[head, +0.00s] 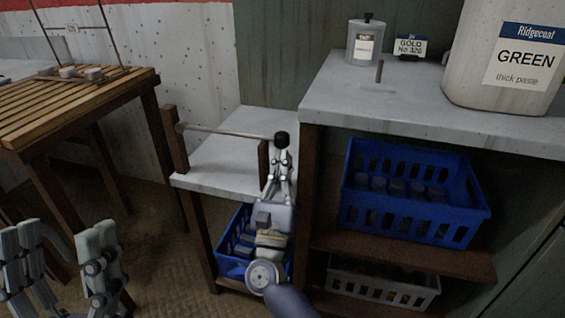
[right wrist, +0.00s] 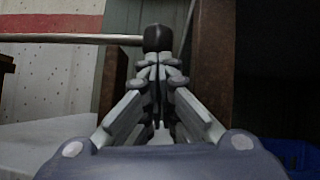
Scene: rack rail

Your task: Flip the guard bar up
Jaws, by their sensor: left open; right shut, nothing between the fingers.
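The guard bar (head: 222,132) is a thin metal rod across the front of a low grey shelf, between two brown wooden posts, with a black knob (head: 281,139) at its right end. The bar lies about level. In the right wrist view the bar (right wrist: 80,39) runs in from the left to the black knob (right wrist: 157,38). My right gripper (head: 282,153) is shut and empty, its tips just below the knob; I cannot tell whether they touch it. The tips (right wrist: 157,62) hide the knob's underside. My left gripper (head: 65,235) is open and empty at the lower left.
A tall grey-topped cabinet (head: 400,100) stands close on the right, holding a blue crate (head: 410,222) and a white crate (head: 375,285). Another blue crate (head: 235,262) sits under the low shelf (head: 215,175). A slatted wooden table (head: 60,105) stands at left.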

